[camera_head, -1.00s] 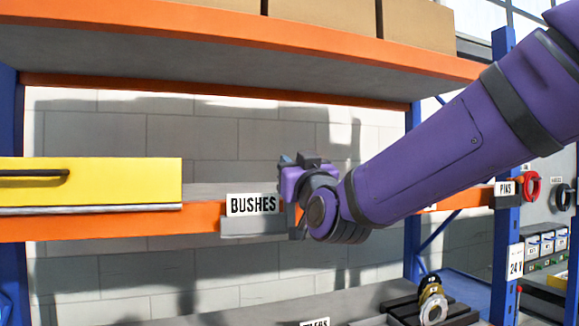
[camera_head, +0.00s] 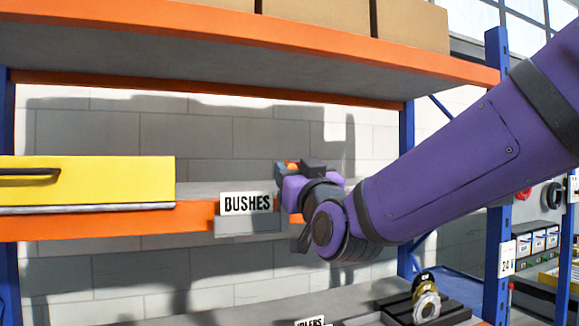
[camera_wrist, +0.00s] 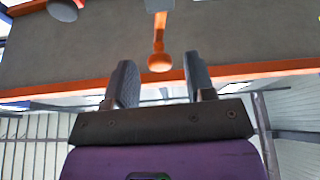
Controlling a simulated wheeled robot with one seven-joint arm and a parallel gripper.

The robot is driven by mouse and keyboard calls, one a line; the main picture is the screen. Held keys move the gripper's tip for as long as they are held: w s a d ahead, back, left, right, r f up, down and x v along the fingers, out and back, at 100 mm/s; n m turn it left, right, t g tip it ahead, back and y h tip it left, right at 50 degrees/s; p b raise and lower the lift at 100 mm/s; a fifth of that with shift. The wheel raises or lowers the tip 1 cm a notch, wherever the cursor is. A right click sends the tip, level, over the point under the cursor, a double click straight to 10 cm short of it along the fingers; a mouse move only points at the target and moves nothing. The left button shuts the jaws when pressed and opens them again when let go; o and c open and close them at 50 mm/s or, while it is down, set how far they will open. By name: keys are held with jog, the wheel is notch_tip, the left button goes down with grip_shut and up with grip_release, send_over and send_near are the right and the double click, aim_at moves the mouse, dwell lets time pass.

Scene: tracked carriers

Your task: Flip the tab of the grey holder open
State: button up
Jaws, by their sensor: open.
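My gripper (camera_wrist: 158,72) is open and empty in the wrist view, its two grey fingers apart. Between and beyond the fingertips is an orange bar with a rounded end (camera_wrist: 159,61), which looks like the tab. It runs up to a light grey piece (camera_wrist: 159,5), likely the grey holder, cut off by the top edge. I cannot tell whether the fingers touch the bar. In the head view my gripper (camera_head: 289,168) is at the middle shelf's edge, right of the BUSHES sign, with a bit of orange beside it. The holder is not clear there.
The BUSHES sign (camera_head: 247,203) sits on a grey front piece at the shelf edge. A yellow drawer (camera_head: 110,181) with a dark handle is to the left. An upper shelf (camera_head: 260,70) bears boxes (camera_head: 320,16). Rings on a dark rack (camera_head: 428,305) stand below right.

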jog(key=v, duration=0.7)
